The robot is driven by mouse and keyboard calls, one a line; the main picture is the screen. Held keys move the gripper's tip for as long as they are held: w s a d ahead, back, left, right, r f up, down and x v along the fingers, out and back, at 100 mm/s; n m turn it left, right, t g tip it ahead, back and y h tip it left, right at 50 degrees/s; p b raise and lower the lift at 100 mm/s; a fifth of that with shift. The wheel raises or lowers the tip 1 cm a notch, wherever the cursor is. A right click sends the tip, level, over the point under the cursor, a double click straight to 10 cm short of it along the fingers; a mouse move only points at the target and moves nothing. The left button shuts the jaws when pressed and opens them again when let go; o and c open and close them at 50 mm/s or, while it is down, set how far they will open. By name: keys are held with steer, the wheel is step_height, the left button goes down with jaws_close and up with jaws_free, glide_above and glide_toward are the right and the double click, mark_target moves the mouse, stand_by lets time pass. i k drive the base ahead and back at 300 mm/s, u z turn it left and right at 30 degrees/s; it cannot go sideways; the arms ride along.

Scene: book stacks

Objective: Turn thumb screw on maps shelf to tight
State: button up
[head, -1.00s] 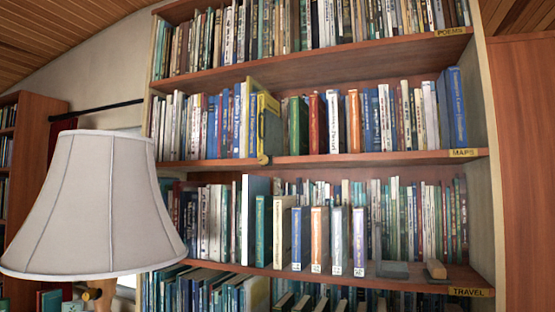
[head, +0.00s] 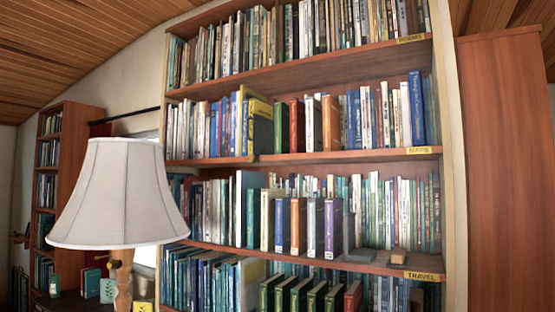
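The maps shelf (head: 330,157) runs across the middle of the tall bookcase and bears a yellow MAPS label (head: 419,150) at its right end. A small yellowish knob-like thing (head: 251,158) shows at the shelf's front edge, below the yellow book. It may be the thumb screw, but it is too small to tell its shape or how far it is turned. My gripper is not in view.
A lamp with a pale shade (head: 122,195) stands in front of the bookcase's left side. A yellow book (head: 250,97) juts out above the knob. Below is the travel shelf (head: 405,270) with several books near its edge. A smaller bookcase (head: 75,140) stands far left.

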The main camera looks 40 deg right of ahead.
mark_target(251, 158)
steer(key=z, duration=1.1)
steer(key=i, duration=0.1)
